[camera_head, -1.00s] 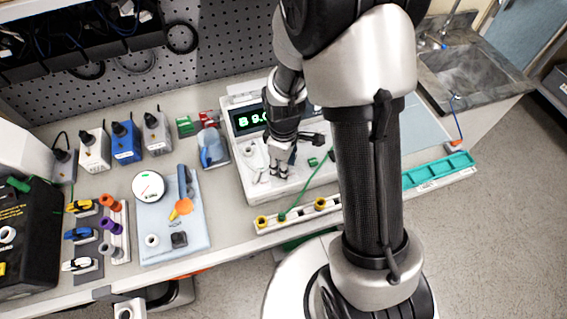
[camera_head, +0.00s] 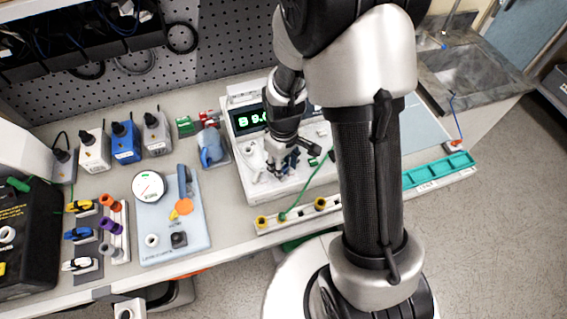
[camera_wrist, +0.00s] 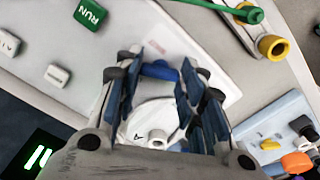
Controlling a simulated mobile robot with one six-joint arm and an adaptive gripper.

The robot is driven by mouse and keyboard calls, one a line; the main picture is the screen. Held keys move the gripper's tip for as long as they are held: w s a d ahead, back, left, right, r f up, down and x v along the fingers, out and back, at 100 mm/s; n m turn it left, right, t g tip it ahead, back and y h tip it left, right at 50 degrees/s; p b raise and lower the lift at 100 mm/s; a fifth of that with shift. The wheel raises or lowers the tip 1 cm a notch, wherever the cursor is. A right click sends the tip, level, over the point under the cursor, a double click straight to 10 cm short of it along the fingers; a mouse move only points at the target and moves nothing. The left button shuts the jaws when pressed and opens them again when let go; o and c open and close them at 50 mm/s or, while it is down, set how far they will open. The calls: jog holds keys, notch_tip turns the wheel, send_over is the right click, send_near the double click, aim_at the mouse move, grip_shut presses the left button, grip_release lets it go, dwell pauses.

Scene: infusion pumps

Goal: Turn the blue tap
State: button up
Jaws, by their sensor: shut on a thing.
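The blue tap (camera_wrist: 158,70) is a short blue bar above a round white dial with a white stub, in the wrist view. My gripper (camera_wrist: 157,87) has its dark blue finger pads on both ends of the bar and is shut on it. In the head view my gripper (camera_head: 276,172) is low over the front of the white pump (camera_head: 246,184), and it hides most of the tap there. The pump's green-lit display (camera_head: 250,118) is partly covered by my wrist.
A strip with yellow sockets (camera_head: 291,214) and a green cable lies in front of the pump. A pale blue panel with a gauge (camera_head: 148,186) is to the left. A teal tray (camera_head: 438,171) is to the right. A green RUN button (camera_wrist: 89,14) is near my gripper.

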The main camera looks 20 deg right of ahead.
jog(key=m, duration=0.5)
jog(key=shift+m, duration=0.3)
dwell(0.4)
jog(key=o, duration=1)
jog(key=shift+o, duration=0.2)
notch_tip(320, 180, up, 12)
jog(key=shift+r, duration=0.1)
dwell(0.3)
notch_tip(320, 180, up, 5)
jog(key=t+b, duration=0.1)
send_over(284, 168)
jog(key=s, duration=0.3)
jog(key=s+r+t+b, duration=0.2)
jog(key=s+r, duration=0.4)
jog(key=s, duration=0.6)
jog(key=shift+s+t, duration=0.4)
jog(key=shift+t, duration=0.4)
